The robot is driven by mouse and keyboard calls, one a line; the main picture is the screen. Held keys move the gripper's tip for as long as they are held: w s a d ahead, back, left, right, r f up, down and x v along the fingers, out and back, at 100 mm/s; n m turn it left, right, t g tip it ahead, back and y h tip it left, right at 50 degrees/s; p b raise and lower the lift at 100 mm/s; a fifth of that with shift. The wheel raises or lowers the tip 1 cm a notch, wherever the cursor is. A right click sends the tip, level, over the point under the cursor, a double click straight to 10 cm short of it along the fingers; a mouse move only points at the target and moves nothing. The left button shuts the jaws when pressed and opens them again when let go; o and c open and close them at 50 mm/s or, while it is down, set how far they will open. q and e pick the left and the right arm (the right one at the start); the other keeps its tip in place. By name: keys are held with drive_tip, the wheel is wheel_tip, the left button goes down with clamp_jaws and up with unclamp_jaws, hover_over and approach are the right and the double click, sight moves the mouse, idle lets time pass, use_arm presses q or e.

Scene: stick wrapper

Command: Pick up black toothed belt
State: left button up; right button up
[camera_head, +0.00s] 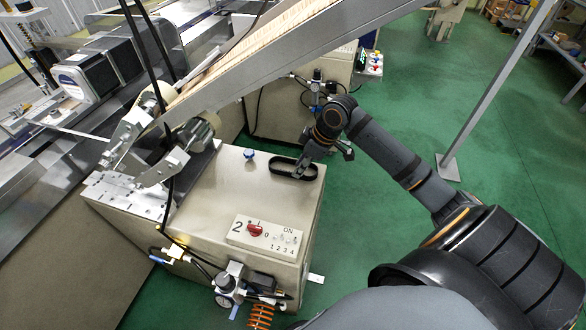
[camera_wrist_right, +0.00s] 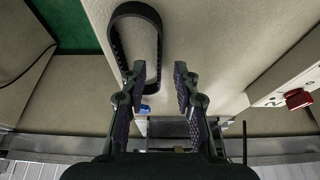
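The black toothed belt (camera_head: 284,174) lies as a long oval loop on the beige top of the machine cabinet, close to its far right edge. It also shows in the right wrist view (camera_wrist_right: 115,45), with its teeth on the inner side. My right gripper (camera_head: 317,160) is at the right end of the belt in the head view. In the right wrist view the right gripper (camera_wrist_right: 158,72) is open. The left finger overlaps the loop's lower part, and one band of the belt shows in the gap between the fingertips. Contact cannot be told. My left gripper is out of view.
The beige cabinet (camera_head: 215,190) carries a blue knob (camera_head: 250,154) and a panel with a red switch (camera_head: 256,230). A sloping metal beam (camera_head: 290,55) passes above and behind. Rollers and brackets (camera_head: 165,165) stand at the left. Green floor (camera_head: 400,110) is open at the right.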

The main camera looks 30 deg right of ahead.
drive_tip(key=x, duration=0.3)
drive_tip(key=shift+f, duration=0.1)
clamp_jaws()
drive_tip(key=r, duration=0.4)
drive_tip(key=shift+s+d, duration=0.15)
drive_tip(key=shift+s, duration=0.1)
drive_tip(key=s+r+p, duration=0.9)
drive_tip(key=s+p, duration=0.4)
drive_tip(key=p, duration=1)
drive_tip(key=shift+s+d, duration=0.2)
drive_tip(key=shift+s, duration=0.1)
